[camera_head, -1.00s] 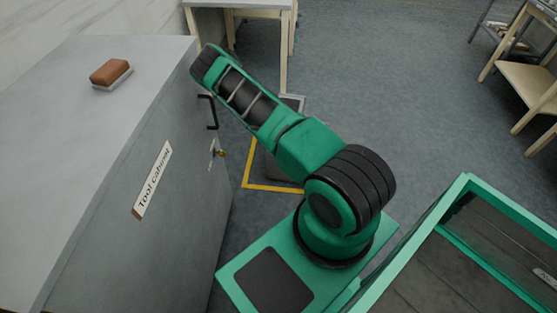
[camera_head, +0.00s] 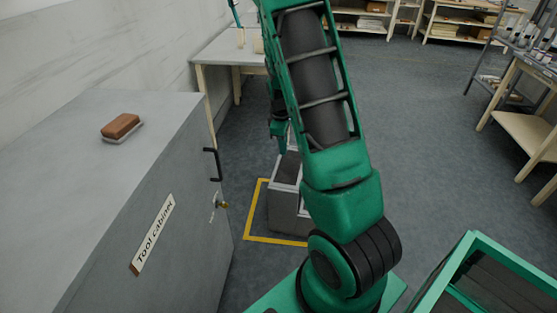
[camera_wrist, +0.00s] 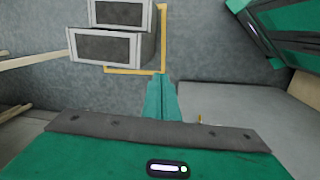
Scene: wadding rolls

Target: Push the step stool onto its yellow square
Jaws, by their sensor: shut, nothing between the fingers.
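The step stool (camera_head: 284,210) is grey with dark treads and stands upright on the floor beyond the tool cabinet. The yellow square (camera_head: 262,239) shows as an outline on the floor, with bare floor between its left line and the stool. In the wrist view, the stool (camera_wrist: 108,47) reaches left past the visible end of the yellow line (camera_wrist: 130,71). My gripper (camera_wrist: 162,108) is shut and empty, pointing towards the floor near the square's corner. In the head view my gripper (camera_head: 282,145) appears above or beside the stool; contact cannot be told. My arm hides the stool's right side.
The grey tool cabinet (camera_head: 150,215) stands close on the left, with a handle, a key and a brush (camera_head: 121,128) on top. A table (camera_head: 230,60) stands behind the stool. Open floor (camera_head: 420,130) lies to the right, with shelving at the far right.

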